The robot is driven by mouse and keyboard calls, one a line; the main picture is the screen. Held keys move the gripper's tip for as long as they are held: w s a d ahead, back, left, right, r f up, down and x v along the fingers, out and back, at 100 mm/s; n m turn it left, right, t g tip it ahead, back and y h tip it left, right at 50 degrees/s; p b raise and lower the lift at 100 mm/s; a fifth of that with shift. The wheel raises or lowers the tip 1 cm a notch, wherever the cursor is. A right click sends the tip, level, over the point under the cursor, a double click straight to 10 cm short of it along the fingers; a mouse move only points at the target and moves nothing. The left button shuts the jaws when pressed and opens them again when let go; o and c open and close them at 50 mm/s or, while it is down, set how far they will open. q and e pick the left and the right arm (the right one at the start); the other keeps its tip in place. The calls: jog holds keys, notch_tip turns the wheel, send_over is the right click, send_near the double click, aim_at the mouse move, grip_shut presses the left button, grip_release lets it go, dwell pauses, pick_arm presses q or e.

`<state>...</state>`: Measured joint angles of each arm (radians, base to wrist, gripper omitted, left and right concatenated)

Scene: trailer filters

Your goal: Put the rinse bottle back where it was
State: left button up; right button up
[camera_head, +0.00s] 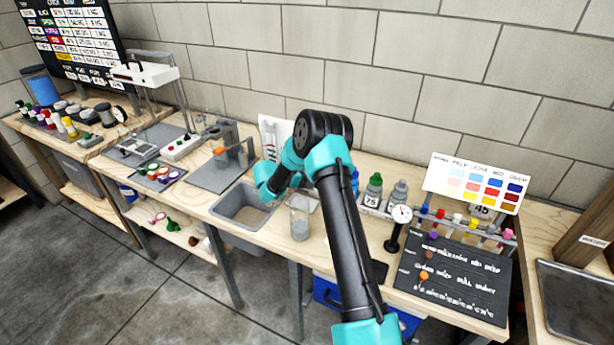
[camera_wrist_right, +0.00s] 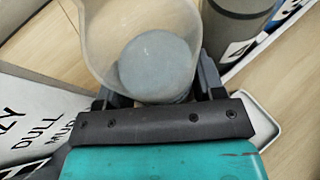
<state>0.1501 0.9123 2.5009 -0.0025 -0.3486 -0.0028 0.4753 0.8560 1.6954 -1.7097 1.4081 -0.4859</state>
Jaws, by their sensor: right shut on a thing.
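In the right wrist view my right gripper (camera_wrist_right: 155,95) is shut on a clear beaker (camera_wrist_right: 97,35) with grey contents. A clear beaker with a grey lower part also shows in the head view (camera_head: 300,217), at the bench front right of the sink; it looks like the same one. My right arm hides that gripper's fingers there. A grey bottle (camera_head: 398,192) and a green-topped bottle (camera_head: 374,188) stand right of the arm. A grey bottle with a diamond label (camera_wrist_right: 238,20) shows in the wrist view. I cannot tell which is the rinse bottle. My left gripper is out of view.
A grey sink (camera_head: 243,213) lies left of the beaker. A dial gauge (camera_head: 402,213), a rack of coloured vials and a black board (camera_head: 455,281) are to the right. A white card (camera_wrist_right: 35,120) and white tray (camera_wrist_right: 262,125) flank the gripper in the wrist view.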

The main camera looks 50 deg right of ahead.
jog(key=o, duration=0.9)
jog(key=shift+f, duration=0.1)
jog(key=shift+a+r, duration=0.2)
jog(key=v, duration=1.1)
jog(key=shift+w+a+r, duration=0.1)
jog(key=shift+a, duration=0.2)
